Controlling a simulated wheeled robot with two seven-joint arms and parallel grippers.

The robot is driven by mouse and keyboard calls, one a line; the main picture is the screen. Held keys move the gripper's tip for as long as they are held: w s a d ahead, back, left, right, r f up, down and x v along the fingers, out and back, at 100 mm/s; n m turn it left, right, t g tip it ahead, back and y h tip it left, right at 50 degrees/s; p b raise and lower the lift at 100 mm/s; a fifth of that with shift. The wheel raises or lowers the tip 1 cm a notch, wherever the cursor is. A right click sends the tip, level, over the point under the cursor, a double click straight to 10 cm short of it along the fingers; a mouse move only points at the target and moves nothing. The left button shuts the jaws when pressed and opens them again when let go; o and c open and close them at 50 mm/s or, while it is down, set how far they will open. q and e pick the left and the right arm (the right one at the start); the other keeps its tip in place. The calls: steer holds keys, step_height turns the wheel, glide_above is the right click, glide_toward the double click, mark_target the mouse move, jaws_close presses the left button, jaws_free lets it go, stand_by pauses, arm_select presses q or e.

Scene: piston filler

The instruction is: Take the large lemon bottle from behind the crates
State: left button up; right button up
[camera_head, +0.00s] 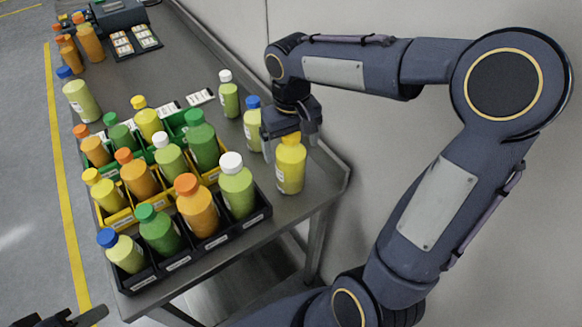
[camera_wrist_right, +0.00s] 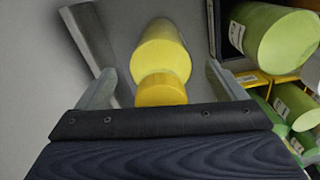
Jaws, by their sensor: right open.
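The large lemon bottle (camera_head: 290,168) is yellow with a yellow-orange cap. It stands upright on the grey table, to the right of the crates in the head view. My right gripper (camera_head: 291,138) is open just above and around its cap. In the right wrist view the bottle (camera_wrist_right: 161,55) lies between the two spread fingers (camera_wrist_right: 163,88), with gaps visible on both sides. Whether a finger touches it cannot be seen. The tip of my left gripper (camera_head: 75,317) shows at the bottom left edge; its jaw state is unclear.
A black crate (camera_head: 203,247), a yellow crate (camera_head: 121,221) and a green crate hold several bottles. A blue-capped bottle (camera_head: 253,125) and a white-capped bottle (camera_head: 229,95) stand behind them. The wall is close to the right; the table edge (camera_head: 345,180) is near the lemon bottle.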

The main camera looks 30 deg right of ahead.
steer(key=shift+f, duration=0.1)
steer(key=c, duration=1.9)
jaws_close()
